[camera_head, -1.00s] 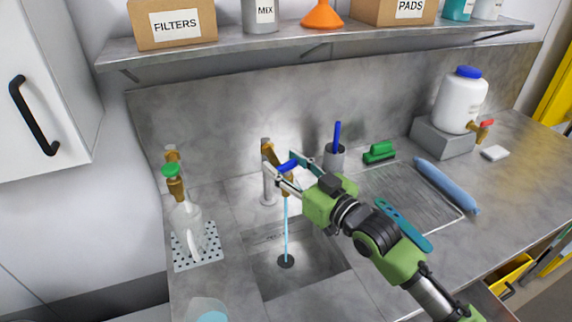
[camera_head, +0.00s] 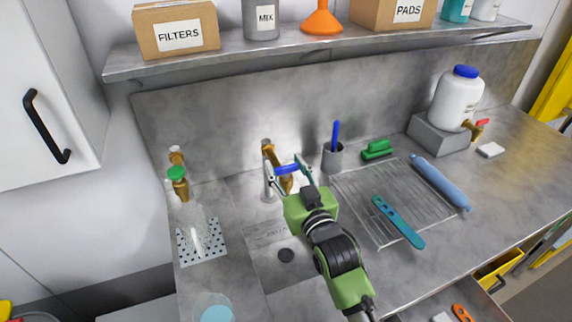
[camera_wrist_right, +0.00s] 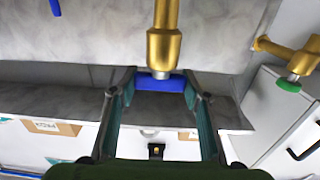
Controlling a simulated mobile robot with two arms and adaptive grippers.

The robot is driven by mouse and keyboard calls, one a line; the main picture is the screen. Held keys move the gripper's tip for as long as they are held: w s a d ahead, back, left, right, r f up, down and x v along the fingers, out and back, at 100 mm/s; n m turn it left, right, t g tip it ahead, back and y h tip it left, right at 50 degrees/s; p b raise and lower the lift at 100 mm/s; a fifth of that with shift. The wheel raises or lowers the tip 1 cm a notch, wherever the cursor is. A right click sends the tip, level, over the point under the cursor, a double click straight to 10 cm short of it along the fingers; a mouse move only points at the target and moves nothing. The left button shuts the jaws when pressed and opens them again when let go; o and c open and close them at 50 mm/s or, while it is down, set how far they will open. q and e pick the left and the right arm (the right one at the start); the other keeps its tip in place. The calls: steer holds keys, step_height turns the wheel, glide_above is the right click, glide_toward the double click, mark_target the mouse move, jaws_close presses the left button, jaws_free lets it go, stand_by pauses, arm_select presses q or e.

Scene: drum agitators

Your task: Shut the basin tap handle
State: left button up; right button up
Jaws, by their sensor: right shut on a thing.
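The basin tap is a brass spout (camera_head: 284,182) on a grey post, standing behind the sink basin (camera_head: 275,279). Its blue handle (camera_head: 287,169) lies between the fingers of my right gripper (camera_head: 288,173), which is closed on it. In the right wrist view the blue handle (camera_wrist_right: 160,82) spans the gap between both fingertips, below the brass tap body (camera_wrist_right: 163,45). No water stream shows under the spout. My left gripper is not in view.
A second brass tap with a green handle (camera_head: 177,173) stands left, above a bottle (camera_head: 193,228) on a perforated mat. A wire rack (camera_head: 352,196) with a teal tool (camera_head: 398,221) lies right of the basin. A cup with a blue brush (camera_head: 333,158) stands behind. A shelf (camera_head: 330,45) overhangs.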

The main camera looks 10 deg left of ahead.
steer(key=shift+r, duration=0.1)
steer(key=o, duration=1.1)
steer(key=shift+s+d, duration=0.25)
steer(key=shift+s, duration=0.1)
steer(key=v, duration=1.1)
